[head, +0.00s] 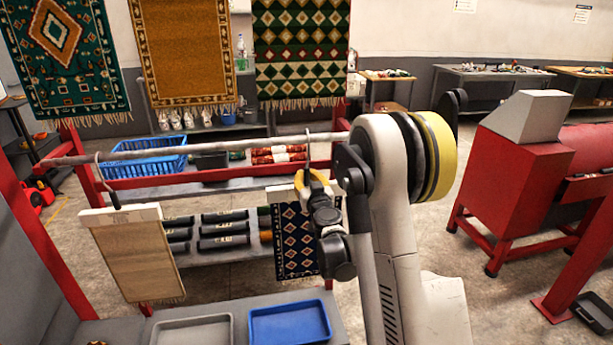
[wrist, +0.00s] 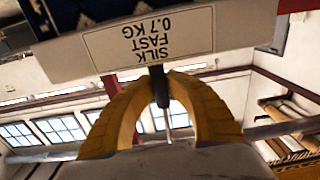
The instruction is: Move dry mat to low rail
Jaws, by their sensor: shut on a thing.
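My gripper (head: 313,183) is shut on the dark stem of a hanger (wrist: 159,85), with a yellow finger on each side. A dark blue patterned mat (head: 292,242) hangs from this hanger, partly hidden by my wrist. The hanger's white bar (wrist: 150,42) reads "SILK FAST 0.7 KG" in the wrist view. The hook rises to the grey rail (head: 215,150); I cannot tell if it bears on it. A beige mat (head: 140,260) on a white bar hangs by a hook at the rail's left end. No visible mark says which mat is dry.
Three large rugs, one of them orange-brown (head: 185,50), hang above and behind the rail. A blue basket (head: 150,158) and dark rolls (head: 224,229) lie on shelves behind. A blue tray (head: 290,322) and a grey tray (head: 195,332) sit below. A red machine (head: 515,170) stands at right.

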